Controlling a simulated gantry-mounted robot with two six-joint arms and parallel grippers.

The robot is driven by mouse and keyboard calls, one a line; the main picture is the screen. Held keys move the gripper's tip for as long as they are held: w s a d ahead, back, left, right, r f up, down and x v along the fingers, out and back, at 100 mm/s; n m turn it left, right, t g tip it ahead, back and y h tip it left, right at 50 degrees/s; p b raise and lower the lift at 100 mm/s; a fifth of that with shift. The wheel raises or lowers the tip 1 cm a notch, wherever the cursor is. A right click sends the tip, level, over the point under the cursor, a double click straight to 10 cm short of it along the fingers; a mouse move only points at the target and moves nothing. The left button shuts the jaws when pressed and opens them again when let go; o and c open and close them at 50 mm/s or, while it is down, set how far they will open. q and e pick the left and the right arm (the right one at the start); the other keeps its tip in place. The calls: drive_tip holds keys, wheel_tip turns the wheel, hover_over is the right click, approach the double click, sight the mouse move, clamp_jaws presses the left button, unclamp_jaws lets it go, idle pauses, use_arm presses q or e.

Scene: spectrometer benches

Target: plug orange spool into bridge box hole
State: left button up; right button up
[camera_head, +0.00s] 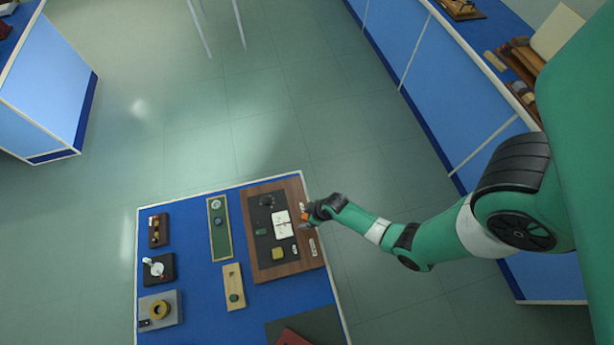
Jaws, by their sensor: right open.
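A small orange piece (304,215), which looks like the orange spool, shows right at the fingers of my right gripper (306,221). That gripper is open, over the right edge of a brown wooden board (257,190). I cannot tell whether the fingers touch the orange piece. A white, marked block (283,224) on the board's dark panel is just left of the gripper. I cannot tell whether it is the bridge box, and no hole can be made out. My left gripper is not in view.
The blue bench (200,268) also holds a green strip board (219,228), a light wooden plate (233,287), a grey plate with a yellow ring (160,309) and small dark bases at left. A yellow block (278,254) sits on the brown board. Blue cabinets stand right.

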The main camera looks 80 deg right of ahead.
drive_tip(key=p+v, duration=0.7)
drive_tip(key=v, duration=0.4)
drive_tip(key=shift+r+p, duration=0.3)
drive_tip(key=shift+s+a, duration=0.1)
